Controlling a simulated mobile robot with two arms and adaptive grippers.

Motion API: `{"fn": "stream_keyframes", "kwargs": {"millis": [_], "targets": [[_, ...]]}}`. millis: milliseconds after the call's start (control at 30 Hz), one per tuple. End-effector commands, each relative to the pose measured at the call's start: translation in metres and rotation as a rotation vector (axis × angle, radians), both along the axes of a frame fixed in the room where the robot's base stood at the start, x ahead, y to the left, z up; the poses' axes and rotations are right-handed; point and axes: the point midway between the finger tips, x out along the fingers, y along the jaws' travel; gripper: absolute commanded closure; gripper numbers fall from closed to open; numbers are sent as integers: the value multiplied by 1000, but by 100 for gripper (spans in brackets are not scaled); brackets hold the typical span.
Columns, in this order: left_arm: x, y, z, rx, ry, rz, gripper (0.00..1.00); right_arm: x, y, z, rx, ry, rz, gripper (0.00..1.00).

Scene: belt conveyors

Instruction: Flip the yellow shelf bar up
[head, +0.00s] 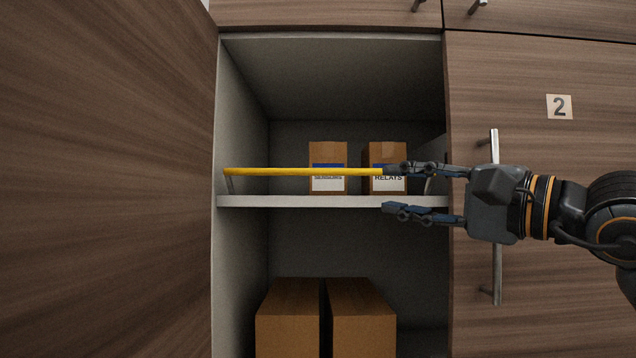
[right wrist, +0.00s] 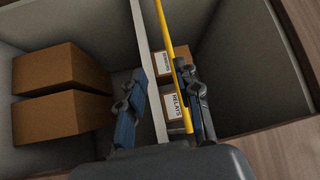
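The yellow shelf bar (head: 300,172) runs level across the open cabinet, a little above the front edge of the middle shelf (head: 300,202). A short bracket joins its left end to the shelf. My right gripper (head: 390,189) comes in from the right with its fingers spread. Its upper finger overlaps the bar's right part, and its lower finger is below the shelf edge. In the right wrist view the bar (right wrist: 173,60) runs beside one finger of the open gripper (right wrist: 160,105); I cannot tell whether they touch. My left gripper is not in view.
Two labelled boxes stand on the shelf behind the bar: one at left (head: 328,155) and a RELAYS box (head: 385,153). Two larger brown boxes (head: 288,330) sit below. A wooden door panel (head: 105,180) fills the left; door 2 (head: 560,200) with a long handle is at right.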

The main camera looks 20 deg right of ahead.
Motion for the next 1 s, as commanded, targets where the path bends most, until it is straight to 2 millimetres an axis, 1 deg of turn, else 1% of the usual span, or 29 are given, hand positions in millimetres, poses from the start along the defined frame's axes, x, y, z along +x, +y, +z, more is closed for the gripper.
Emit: {"fn": "stream_keyframes", "kwargs": {"millis": [33,67,100,167,267,300,400,467,567,700,800,867,1000], "targets": [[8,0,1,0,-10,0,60,-1,-4,4,-9,-9,-16,66],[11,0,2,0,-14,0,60,0,-4,5,-12,-9,-21,66],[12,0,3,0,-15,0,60,2,-4,5,-14,-9,-25,66],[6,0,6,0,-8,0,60,7,-1,7,-13,-7,-23,66],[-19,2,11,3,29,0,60,21,8,10,-12,-6,-20,66],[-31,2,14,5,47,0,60,28,12,11,-12,-5,-20,66],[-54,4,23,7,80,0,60,47,23,14,-11,-3,-17,66],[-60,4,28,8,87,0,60,59,30,16,-10,-2,-18,66],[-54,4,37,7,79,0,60,77,40,19,-11,-3,-18,66],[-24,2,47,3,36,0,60,97,52,21,-11,-4,-18,66],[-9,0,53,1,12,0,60,108,57,23,-9,-6,-19,66],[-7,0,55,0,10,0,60,112,60,22,-10,-5,-20,66],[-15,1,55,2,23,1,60,117,63,21,-11,-6,-20,66]]}}
